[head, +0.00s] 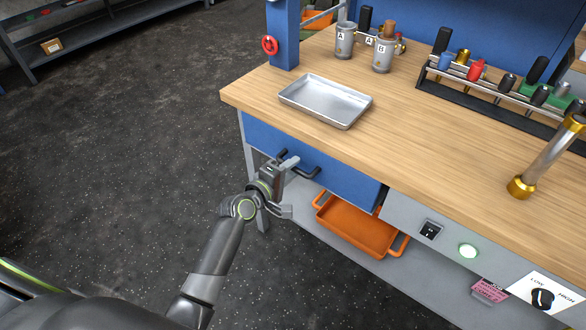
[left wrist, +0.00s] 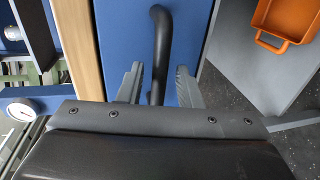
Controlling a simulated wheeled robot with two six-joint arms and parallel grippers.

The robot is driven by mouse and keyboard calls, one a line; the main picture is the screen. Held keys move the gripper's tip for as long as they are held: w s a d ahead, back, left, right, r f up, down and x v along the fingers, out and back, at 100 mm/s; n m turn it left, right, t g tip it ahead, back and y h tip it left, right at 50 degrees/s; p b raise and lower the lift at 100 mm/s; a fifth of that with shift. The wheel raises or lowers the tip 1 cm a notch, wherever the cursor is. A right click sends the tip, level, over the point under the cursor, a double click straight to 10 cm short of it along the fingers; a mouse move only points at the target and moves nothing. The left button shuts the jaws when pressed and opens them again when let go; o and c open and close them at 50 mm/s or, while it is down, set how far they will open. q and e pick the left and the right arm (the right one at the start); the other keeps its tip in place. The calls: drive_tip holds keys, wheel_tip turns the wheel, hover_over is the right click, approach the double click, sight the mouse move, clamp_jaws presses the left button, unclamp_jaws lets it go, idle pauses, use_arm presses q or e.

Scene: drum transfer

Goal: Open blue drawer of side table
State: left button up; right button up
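The blue drawer (head: 335,183) is set under the wooden top of the side table (head: 410,140), with a black bar handle (head: 312,171) on its front. A dark gap shows at the drawer's right end; I cannot tell whether it stands slightly out. My left gripper (head: 291,186) is in front of the handle with its fingers spread. In the left wrist view, the handle (left wrist: 161,40) reaches down between the two open fingers (left wrist: 160,72), with space on both sides, against the blue front (left wrist: 120,30). My right gripper is not in view.
An orange bin (head: 355,228) sits on the shelf below the drawer. A metal tray (head: 325,100) lies on the tabletop above it. Speckled floor (head: 140,150) is clear at left.

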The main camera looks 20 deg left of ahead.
use_arm(q)
drive_tip(key=shift+w+d+f, duration=0.1)
drive_tip(key=shift+w+d, duration=0.1)
drive_tip(key=shift+w, duration=0.25)
drive_tip(key=c, duration=0.4)
clamp_jaws()
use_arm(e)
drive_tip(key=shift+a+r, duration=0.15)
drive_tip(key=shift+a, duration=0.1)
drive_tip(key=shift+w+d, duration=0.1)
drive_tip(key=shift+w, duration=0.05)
use_arm(q)
drive_tip(key=shift+f, duration=0.1)
